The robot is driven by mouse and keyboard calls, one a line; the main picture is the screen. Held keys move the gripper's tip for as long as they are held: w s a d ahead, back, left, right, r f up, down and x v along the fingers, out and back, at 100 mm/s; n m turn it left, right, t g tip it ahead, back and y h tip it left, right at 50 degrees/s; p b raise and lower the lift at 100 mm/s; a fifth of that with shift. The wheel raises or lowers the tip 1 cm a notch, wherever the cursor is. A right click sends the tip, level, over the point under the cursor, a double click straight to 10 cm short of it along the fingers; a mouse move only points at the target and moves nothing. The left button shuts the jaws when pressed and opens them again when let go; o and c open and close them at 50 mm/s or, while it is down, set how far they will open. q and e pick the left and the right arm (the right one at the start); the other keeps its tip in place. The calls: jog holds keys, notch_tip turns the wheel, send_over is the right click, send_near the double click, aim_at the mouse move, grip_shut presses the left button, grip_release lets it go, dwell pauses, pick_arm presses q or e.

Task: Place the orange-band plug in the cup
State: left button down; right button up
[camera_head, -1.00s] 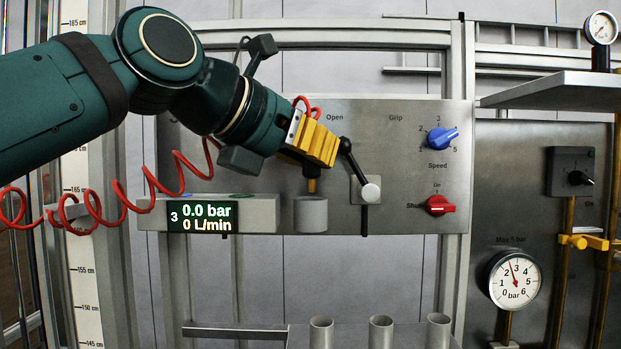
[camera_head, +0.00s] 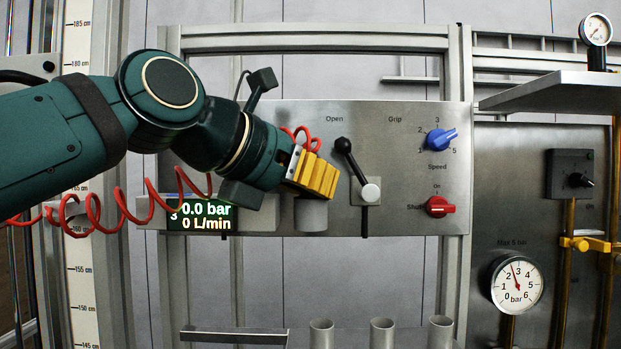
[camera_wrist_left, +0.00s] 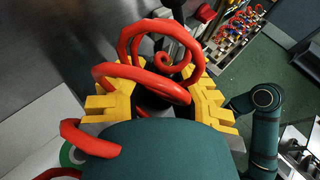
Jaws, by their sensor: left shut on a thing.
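My left gripper (camera_head: 317,176) has yellow fingers and points down and right, just over the grey cup (camera_head: 311,218) on the steel panel. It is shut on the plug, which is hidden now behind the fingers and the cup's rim. The fingertips are at the cup's mouth; I cannot tell whether they touch it. I cannot see the orange band or how deep the plug sits. In the left wrist view the yellow fingers (camera_wrist_left: 160,98) show on both sides of a red coiled hose, which hides what is between them. My right gripper is not in view.
Right of the cup is a black-handled lever (camera_head: 355,165), then a blue knob (camera_head: 438,139) and a red knob (camera_head: 439,207). A display (camera_head: 201,218) stands left of the cup. Several open tubes (camera_head: 382,333) stand below. The red hose (camera_head: 110,210) hangs by my left arm.

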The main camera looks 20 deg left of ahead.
pick_arm(q)
jog(key=c, duration=0.9)
grip_release()
jog(key=shift+r, duration=0.35)
jog(key=shift+r+p, duration=0.5)
jog(key=v, duration=1.2)
jog(key=shift+f, duration=0.3)
